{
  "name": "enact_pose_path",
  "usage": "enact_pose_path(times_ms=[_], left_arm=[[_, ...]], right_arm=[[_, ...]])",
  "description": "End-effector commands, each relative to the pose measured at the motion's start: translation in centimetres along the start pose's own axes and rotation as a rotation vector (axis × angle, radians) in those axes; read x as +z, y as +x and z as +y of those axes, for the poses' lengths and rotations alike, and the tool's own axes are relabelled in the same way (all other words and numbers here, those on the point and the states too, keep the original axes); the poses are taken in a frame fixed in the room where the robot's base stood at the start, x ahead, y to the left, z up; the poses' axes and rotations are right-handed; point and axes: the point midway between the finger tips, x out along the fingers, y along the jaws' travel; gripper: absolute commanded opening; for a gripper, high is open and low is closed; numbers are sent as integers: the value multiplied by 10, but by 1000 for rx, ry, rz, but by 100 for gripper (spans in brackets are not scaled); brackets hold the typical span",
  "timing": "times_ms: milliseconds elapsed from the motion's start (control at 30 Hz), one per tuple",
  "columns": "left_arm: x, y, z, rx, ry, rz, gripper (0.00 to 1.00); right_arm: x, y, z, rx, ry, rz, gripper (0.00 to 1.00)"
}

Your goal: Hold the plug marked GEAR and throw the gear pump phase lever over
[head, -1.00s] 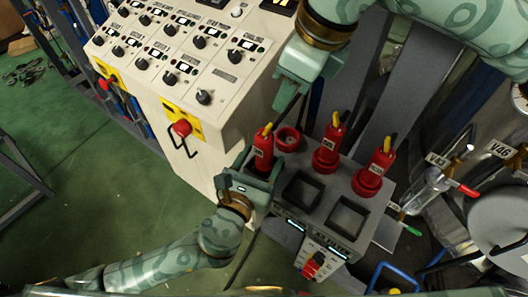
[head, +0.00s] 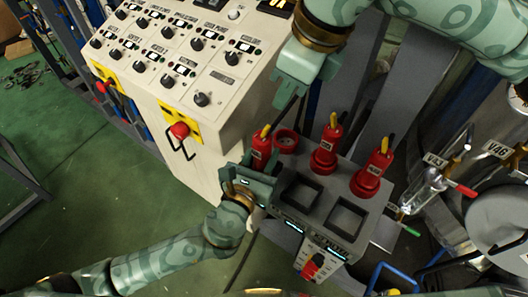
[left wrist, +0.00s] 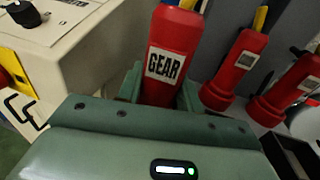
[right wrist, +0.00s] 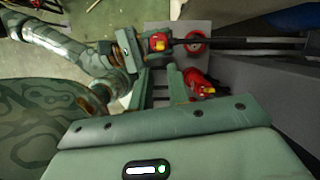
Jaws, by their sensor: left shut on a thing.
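My left gripper (head: 256,178) is shut on the red plug marked GEAR (left wrist: 166,60). The plug is about upright, with a yellow tip, and also shows in the head view (head: 261,147). An empty red socket ring (head: 286,141) is right beside it on the grey box. The plug's lower end is hidden by the gripper. My right gripper (head: 288,100) is empty above and behind the socket; its fingers stand apart in the right wrist view (right wrist: 157,88). A red lever-like handle (head: 312,266) is on the box's front panel; I cannot tell whether it is the phase lever.
Two more red plugs (head: 325,150) (head: 372,175) stand on the grey box (head: 318,222). A pale control cabinet (head: 225,135) with several knobs and a red button (head: 180,131) is at left. Glassware and valves crowd the right. Green floor is open at lower left.

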Motion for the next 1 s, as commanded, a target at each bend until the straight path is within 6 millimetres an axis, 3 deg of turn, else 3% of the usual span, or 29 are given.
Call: enact_pose_path(times_ms=[133,267,400,567,767,867,1000], left_arm=[[0,0,0,0,0,0,0],[0,0,0,0,0,0,0],[0,0,0,0,0,0,0],[0,0,0,0,0,0,0],[0,0,0,0,0,1,0],[0,0,0,0,0,1,0],[0,0,0,0,0,1,0]], right_arm=[[1,13,16,94,-67,-31,0],[4,33,50,296,-210,-142,0],[8,45,91,540,-364,-387,0],[9,45,117,703,-439,-756,0],[-5,46,112,671,-358,-1225,0],[-23,52,98,558,-257,-1412,0],[-65,73,71,320,-87,-1572,0]])
